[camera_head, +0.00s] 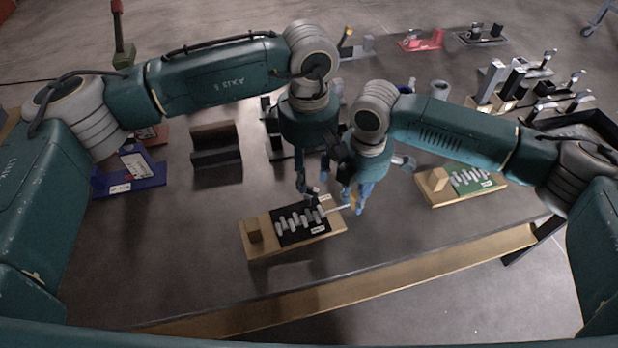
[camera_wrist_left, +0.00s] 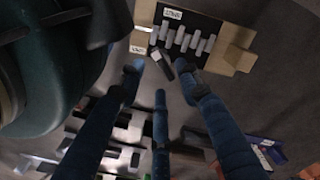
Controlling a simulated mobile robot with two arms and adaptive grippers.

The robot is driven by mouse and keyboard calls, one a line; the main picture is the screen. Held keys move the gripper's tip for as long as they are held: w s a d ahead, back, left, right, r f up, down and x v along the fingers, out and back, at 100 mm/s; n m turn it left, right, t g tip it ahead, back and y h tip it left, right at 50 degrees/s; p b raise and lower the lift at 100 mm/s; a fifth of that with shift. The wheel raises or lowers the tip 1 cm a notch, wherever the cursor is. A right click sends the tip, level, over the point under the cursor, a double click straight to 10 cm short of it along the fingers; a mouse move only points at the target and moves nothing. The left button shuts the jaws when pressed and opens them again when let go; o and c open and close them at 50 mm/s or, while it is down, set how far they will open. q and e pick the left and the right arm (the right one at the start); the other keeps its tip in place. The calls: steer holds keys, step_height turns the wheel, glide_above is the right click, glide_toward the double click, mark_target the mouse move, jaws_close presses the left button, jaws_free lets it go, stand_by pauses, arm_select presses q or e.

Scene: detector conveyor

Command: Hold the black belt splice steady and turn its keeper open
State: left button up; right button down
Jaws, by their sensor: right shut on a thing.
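The black belt splice (camera_head: 289,236) is a black plate with grey rollers on a wooden board, lying flat near the table's front edge. It also shows at the top of the left wrist view (camera_wrist_left: 190,22). My right gripper (camera_head: 354,205) is at the board's right end and appears shut on it; the contact is partly hidden. A small dark lever (camera_wrist_left: 161,62), seemingly the keeper, sticks out at the splice's rear edge. My left gripper (camera_head: 311,192) is above that edge. In the left wrist view its blue fingers (camera_wrist_left: 160,80) are spread around the lever, without visible contact.
A similar green splice board (camera_head: 437,185) lies to the right. A blue tray (camera_head: 130,185) and a dark block (camera_head: 216,146) are on the left. Several metal fixtures (camera_head: 515,80) stand at the back right. The table left of the splice is clear.

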arm_select(q)
step_height(320, 180, up, 9)
steer(key=shift+f, duration=0.15)
steer(key=g+h, duration=0.2)
steer(key=h, duration=0.2)
glide_toward(308, 196)
steer(key=x, duration=0.3)
steer(key=w+x, duration=0.1)
steer(key=x, duration=0.2)
steer(key=shift+w+d+f, duration=0.1)
steer(key=shift+d, duration=0.1)
stand_by(0.3)
jaws_close()
